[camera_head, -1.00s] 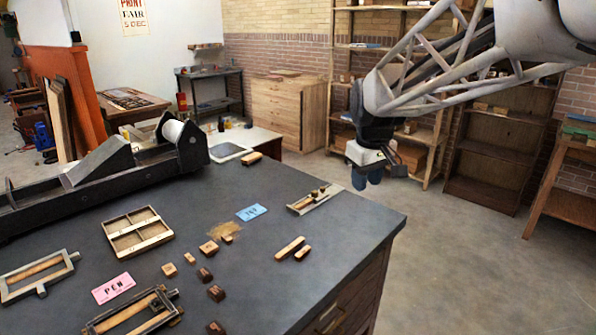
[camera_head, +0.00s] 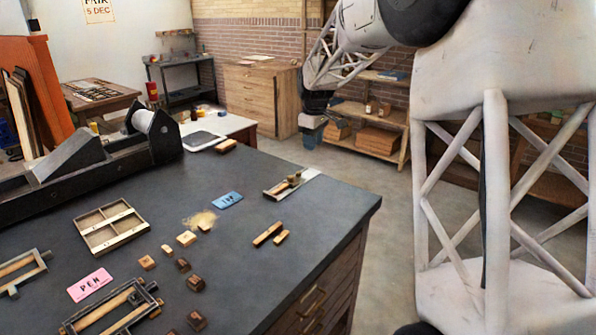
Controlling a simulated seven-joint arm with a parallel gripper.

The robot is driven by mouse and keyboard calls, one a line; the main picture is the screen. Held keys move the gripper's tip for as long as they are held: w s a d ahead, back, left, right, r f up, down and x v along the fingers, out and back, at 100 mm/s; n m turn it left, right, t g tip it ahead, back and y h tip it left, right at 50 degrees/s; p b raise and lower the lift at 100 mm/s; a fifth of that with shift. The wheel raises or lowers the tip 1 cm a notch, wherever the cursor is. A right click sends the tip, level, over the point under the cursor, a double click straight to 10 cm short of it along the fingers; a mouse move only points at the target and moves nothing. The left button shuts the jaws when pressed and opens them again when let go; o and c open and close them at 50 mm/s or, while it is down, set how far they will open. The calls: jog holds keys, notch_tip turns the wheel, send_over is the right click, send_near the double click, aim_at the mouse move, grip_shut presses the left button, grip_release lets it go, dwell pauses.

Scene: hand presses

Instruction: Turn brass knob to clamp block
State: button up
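A small pale metal holder (camera_head: 312,175) lies near the far right edge of the dark worktop, with a wooden block in it. A small brass-coloured knob (camera_head: 293,180) seems to stand on it; it is too small to tell whether it presses on the block. My gripper (camera_head: 312,136), with blue-grey fingertips, hangs beyond the worktop's far edge, above and behind the holder in the picture. It touches nothing that I can see. Its fingers are too small and dark to tell whether they are apart.
The dark worktop (camera_head: 235,265) carries a divided wooden tray (camera_head: 108,228), a pink PEN card (camera_head: 90,285), a blue card (camera_head: 227,200), several loose wooden blocks and metal frames (camera_head: 110,312). A black press (camera_head: 70,165) stands at the left. My arm fills the right side.

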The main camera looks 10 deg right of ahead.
aim_at(299, 175)
jog(key=w+f+n, duration=0.1)
jog(key=w+f, duration=0.3)
jog(key=w, duration=0.2)
jog(key=w+a+f+n, duration=0.1)
jog(key=w+f, duration=0.3)
jog(key=w, duration=0.2)
jog(key=w+a+f+n, duration=0.1)
jog(key=w+f+n, duration=0.1)
jog(key=w+f, duration=0.2)
jog(key=shift+w+a+f+g, duration=0.15)
jog(key=shift+w+g, duration=0.25)
jog(key=shift+w, duration=0.5)
jog(key=shift+f, duration=0.15)
jog(key=shift+s+f, duration=0.1)
jog(key=shift+f, duration=3.6)
grip_shut()
